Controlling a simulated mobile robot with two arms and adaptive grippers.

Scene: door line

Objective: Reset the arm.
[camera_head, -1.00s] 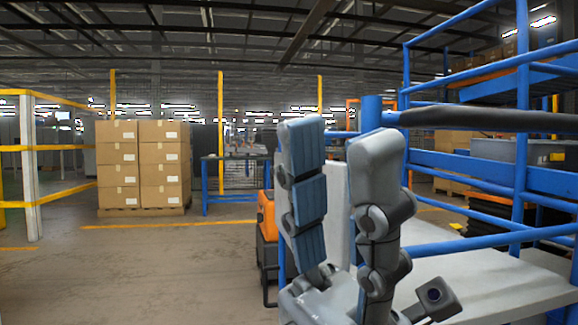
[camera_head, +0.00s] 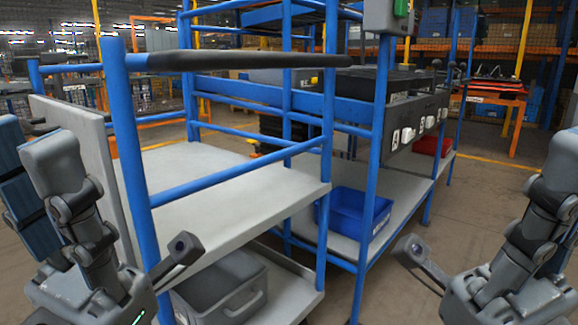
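One finger with blue pads is cut off by the edge. My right gripper (camera_head: 562,165) points up at the right edge. It is partly out of view, so the gap between its fingers cannot be judged. I see no object held in it. Both grippers are in front of a blue-framed cart (camera_head: 128,150) and appear apart from it.
The cart has a grey top shelf (camera_head: 225,205), a black handle bar (camera_head: 240,57) and a grey bin (camera_head: 225,295) below. Behind it, a blue-framed station holds a blue bin (camera_head: 352,215) and a red bin (camera_head: 432,145). Open floor (camera_head: 480,200) lies at the right.

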